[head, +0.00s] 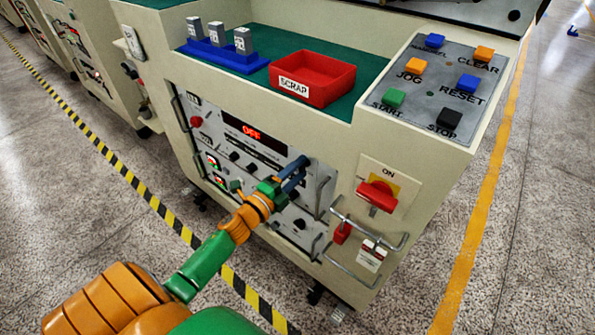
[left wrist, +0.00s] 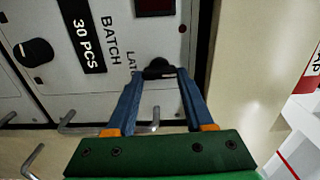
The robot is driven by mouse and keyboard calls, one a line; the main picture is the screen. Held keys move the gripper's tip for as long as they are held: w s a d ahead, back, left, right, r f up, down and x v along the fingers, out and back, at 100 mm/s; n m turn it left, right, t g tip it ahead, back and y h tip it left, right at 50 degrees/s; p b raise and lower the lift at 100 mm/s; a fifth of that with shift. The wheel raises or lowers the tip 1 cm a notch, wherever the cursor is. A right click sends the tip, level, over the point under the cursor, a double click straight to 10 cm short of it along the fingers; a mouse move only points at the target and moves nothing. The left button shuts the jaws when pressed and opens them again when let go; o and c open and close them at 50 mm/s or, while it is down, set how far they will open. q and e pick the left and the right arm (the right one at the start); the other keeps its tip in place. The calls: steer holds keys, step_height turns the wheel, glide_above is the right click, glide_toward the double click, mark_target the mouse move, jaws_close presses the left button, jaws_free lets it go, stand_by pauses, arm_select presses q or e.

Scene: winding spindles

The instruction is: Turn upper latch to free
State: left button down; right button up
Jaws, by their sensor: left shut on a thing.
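The upper latch is a small black knob (left wrist: 159,67) on the light grey panel (left wrist: 130,85) in the left wrist view, beside lettering that starts "LAT". My left gripper (head: 298,167) reaches the panel's right part in the head view. Its two blue fingers (left wrist: 157,75) close on the knob from both sides, seen in the left wrist view. In the head view the fingers hide the knob, and its turn angle is hard to read. My right gripper is in neither view.
The panel has an "OFF" display (head: 251,134) and metal handles. To its right are a red rotary switch (head: 377,195) marked ON, a red padlock (head: 342,233) and a bent metal bar. A red scrap bin (head: 325,82) stands above on the green top.

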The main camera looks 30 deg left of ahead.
arm_select(q)
steer(key=shift+m, duration=0.3)
steer(key=shift+c, duration=1.4)
jaws_free()
steer(key=s, duration=0.7)
steer(key=shift+a, duration=0.3)
